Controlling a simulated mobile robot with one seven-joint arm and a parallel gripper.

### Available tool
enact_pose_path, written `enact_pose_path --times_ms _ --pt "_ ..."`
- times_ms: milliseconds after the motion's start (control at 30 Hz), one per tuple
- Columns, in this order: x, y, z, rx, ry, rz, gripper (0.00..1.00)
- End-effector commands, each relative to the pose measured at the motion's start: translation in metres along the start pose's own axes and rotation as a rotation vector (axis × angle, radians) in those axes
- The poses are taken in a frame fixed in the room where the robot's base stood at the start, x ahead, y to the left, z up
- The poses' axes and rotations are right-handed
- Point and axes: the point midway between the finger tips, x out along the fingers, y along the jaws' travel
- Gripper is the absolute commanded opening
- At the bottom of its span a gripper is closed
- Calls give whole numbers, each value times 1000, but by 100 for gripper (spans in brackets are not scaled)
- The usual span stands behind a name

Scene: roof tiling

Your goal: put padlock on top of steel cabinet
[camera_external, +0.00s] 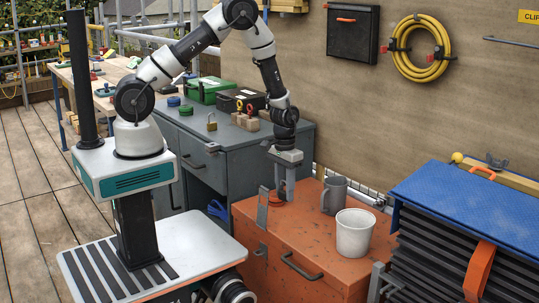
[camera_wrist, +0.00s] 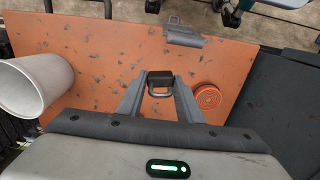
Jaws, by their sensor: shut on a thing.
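My gripper (camera_external: 284,190) points down over the orange cabinet top (camera_external: 316,216). In the wrist view its fingers (camera_wrist: 160,92) are shut on a dark block with a grey loop, which looks like a padlock (camera_wrist: 160,78). In the external view it is a small dark shape, mostly hidden by the fingers. I cannot tell whether it touches the top. A brass padlock (camera_external: 211,123) stands on the grey steel-looking cabinet (camera_external: 228,137), left of my gripper. The pictures do not settle which cabinet is the steel one.
On the orange top are a white bucket (camera_external: 354,235), a grey mug (camera_external: 333,195), an orange disc (camera_wrist: 208,96) and a grey metal bracket (camera_wrist: 183,36). Wood blocks (camera_external: 245,121), a green case (camera_external: 208,90) and a black case (camera_external: 240,101) occupy the grey cabinet. Its front right top is clear.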

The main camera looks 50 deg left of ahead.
Motion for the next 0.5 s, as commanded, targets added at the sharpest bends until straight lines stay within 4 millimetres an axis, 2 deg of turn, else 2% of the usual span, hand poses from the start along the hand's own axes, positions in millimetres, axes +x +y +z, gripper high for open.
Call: enact_pose_path --times_ms 100,333,433,500 --pt "-14 1 -1 0 2 0 6" --pt "-22 -5 -3 23 1 1 6" --pt "-34 -20 -11 102 4 5 5" --pt "-46 -38 -18 196 5 9 5"
